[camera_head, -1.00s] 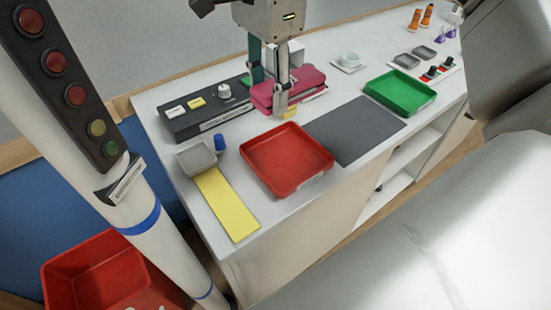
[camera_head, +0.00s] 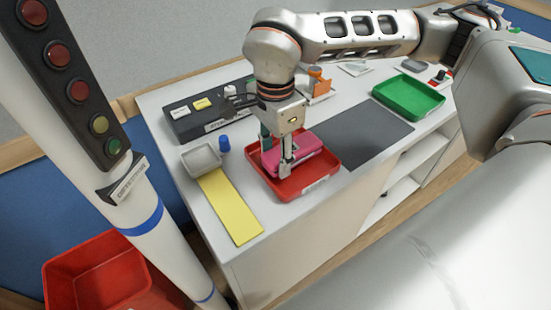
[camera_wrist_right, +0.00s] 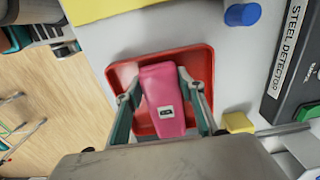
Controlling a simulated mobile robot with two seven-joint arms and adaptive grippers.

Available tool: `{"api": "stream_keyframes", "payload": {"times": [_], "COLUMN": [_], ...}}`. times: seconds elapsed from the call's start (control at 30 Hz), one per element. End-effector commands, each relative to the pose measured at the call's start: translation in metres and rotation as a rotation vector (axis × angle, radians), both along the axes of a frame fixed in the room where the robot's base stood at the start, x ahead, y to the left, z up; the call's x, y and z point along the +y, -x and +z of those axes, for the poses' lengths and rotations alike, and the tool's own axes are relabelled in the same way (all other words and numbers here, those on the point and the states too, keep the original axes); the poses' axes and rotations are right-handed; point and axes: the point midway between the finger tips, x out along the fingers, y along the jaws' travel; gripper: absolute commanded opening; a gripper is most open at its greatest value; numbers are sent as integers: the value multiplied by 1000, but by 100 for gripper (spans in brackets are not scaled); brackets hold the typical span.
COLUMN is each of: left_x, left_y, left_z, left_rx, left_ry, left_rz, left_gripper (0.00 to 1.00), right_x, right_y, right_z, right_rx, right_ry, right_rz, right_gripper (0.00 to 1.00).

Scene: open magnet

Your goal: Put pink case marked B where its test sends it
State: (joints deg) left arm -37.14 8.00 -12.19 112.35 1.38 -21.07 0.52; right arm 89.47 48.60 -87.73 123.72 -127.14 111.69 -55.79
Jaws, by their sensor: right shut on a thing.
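The pink case (camera_head: 308,148) is held by my right gripper (camera_head: 277,160) over the red tray (camera_head: 328,178), low down at its opening. In the right wrist view the case (camera_wrist_right: 160,82) lies between the two fingers of the right gripper (camera_wrist_right: 163,100), with the red tray (camera_wrist_right: 202,62) around it. A small label with dark marks shows on the case, but I cannot read it. I cannot tell whether the case touches the tray floor. My left gripper is not in view.
The steel detector (camera_head: 190,125) stands behind the tray. A grey dish (camera_head: 202,158), blue cylinder (camera_head: 224,143) and yellow strip (camera_head: 230,205) lie to the left. A dark grey mat (camera_head: 365,132) and green tray (camera_head: 408,97) are to the right. A red bin (camera_head: 95,270) sits lower left.

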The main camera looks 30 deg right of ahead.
Motion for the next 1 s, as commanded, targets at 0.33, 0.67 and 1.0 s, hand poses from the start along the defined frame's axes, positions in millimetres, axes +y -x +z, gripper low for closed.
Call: {"api": "stream_keyframes", "payload": {"times": [0.33,0.67,1.0], "left_x": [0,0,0], "left_y": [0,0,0], "left_z": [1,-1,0], "left_rx": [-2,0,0], "left_ry": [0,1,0], "left_rz": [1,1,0], "left_gripper": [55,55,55], "right_x": [0,0,0], "right_y": [0,0,-1], "right_z": [-11,-13,-4], "right_rx": [-2,-2,-5], "right_ry": [0,0,0], "right_rz": [0,0,0], "right_gripper": [15,55,55]}}
